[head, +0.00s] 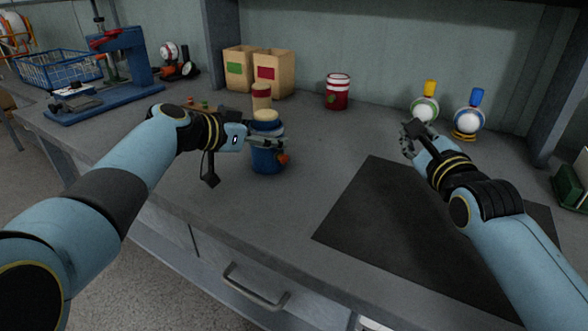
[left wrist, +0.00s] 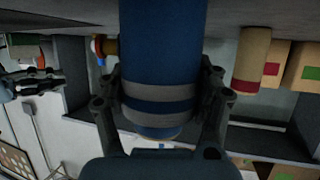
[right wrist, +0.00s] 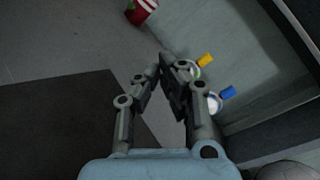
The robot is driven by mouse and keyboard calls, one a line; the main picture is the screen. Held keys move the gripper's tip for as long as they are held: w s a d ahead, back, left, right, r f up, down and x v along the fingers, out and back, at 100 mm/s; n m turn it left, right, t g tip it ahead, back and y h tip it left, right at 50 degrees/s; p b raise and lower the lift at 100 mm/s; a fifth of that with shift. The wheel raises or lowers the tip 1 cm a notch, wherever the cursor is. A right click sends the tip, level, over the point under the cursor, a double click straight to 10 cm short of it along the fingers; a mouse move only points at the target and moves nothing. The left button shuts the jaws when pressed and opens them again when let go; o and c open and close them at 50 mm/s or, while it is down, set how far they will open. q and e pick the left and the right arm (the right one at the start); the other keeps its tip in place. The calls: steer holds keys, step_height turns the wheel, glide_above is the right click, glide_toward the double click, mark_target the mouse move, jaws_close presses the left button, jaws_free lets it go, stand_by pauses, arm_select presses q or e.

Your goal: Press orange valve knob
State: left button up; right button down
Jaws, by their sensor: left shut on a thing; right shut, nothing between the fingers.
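The blue canister (head: 264,161) with grey bands and a cream top stands upright on the bench. An orange valve knob (head: 283,159) sticks out of its right side, low down. My left gripper (head: 268,131) is shut around the canister's upper part, above the knob.
A red-and-white can (head: 338,92) stands behind. White balls with yellow (head: 425,108) and blue (head: 469,119) tops are near my right gripper. A dark mat (head: 365,215) lies bare, front right.

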mark_target(298, 187)
steer(key=s+a+f+g+y, duration=0.1)
steer(key=a, duration=0.1)
steer(key=s+a+f+m+g+y, duration=0.1)
steer(key=s+a+f, duration=0.1)
steer(key=s+a+f+m+g+y, duration=0.1)
steer(key=a+f+y, duration=0.1)
steer(key=shift+s+a+f+g, duration=0.2)
steer(key=shift+a+g, duration=0.1)
steer(key=shift+g, duration=0.1)
steer(key=s+a+y, duration=0.1)
steer(key=a, duration=0.1)
steer(key=s+a+g+y, duration=0.1)
steer(key=s+a+y, duration=0.1)
steer(key=s+a+g+y, duration=0.1)
steer(key=s+a+y, duration=0.1)
steer(key=a, duration=0.1)
steer(key=shift+r, duration=0.4)
steer(key=shift+w, duration=0.15)
steer(key=x, duration=1.2)
steer(key=shift+w+a+r, duration=0.15)
steer(key=shift+w+a, duration=0.05)
steer(key=shift+a, duration=0.05)
steer(key=shift+w+a, duration=0.4)
steer(key=shift+w, duration=0.1)
steer(key=shift+w, duration=0.1)
